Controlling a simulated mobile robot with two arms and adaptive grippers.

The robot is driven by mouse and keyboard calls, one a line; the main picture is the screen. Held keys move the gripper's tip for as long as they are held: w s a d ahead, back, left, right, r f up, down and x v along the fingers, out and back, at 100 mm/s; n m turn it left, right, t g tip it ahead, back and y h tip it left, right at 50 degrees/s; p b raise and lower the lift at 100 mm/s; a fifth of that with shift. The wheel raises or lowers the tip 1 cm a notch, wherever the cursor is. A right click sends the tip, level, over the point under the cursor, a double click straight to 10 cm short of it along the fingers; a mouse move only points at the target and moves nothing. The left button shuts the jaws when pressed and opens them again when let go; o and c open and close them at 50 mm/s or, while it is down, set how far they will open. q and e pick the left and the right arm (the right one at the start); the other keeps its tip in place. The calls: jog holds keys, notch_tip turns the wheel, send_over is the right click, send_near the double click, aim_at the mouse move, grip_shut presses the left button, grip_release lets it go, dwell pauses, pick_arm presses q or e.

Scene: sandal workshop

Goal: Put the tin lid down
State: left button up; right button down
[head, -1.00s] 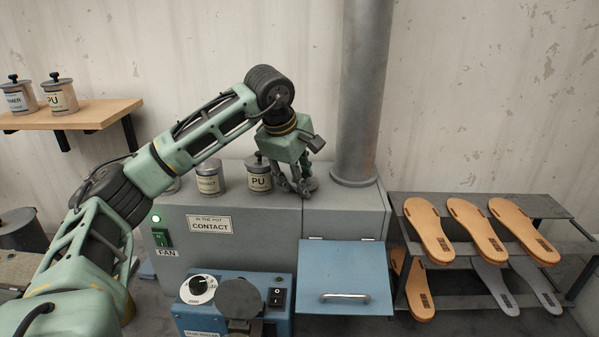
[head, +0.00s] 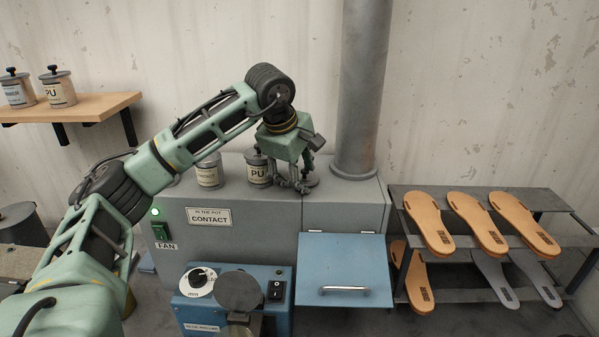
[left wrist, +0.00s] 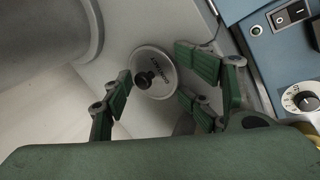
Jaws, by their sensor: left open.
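The round tin lid (left wrist: 160,84), pale with a black knob and the word CONTACT, lies flat on the grey cabinet top (left wrist: 115,50) in the left wrist view. In the head view the lid (head: 312,180) shows only partly behind the fingers. My left gripper (head: 300,186) points down over the lid from above. In the left wrist view my left gripper (left wrist: 150,92) has its fingers spread on both sides of the knob, apart from it. My right gripper is not in view.
A labelled tin (head: 210,174) and a knobbed PU tin (head: 258,173) stand left of the gripper. A grey pipe (head: 362,100) rises close on its right. A blue panel with a handle (head: 342,270) is in front. A rack (head: 560,205) of soles stands right.

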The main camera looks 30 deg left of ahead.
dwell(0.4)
pick_arm(q)
jog(key=shift+w+r+p, duration=0.1)
jog(key=shift+r+p, duration=0.25)
jog(key=shift+r, duration=0.25)
jog(key=shift+a+r, duration=0.1)
jog(key=shift+r, duration=0.25)
jog(key=b+v, duration=0.2)
jog(key=v, duration=0.9)
jog(key=shift+s+r+b, duration=0.25)
jog(key=shift+b, duration=0.1)
jog(key=shift+f, duration=0.1)
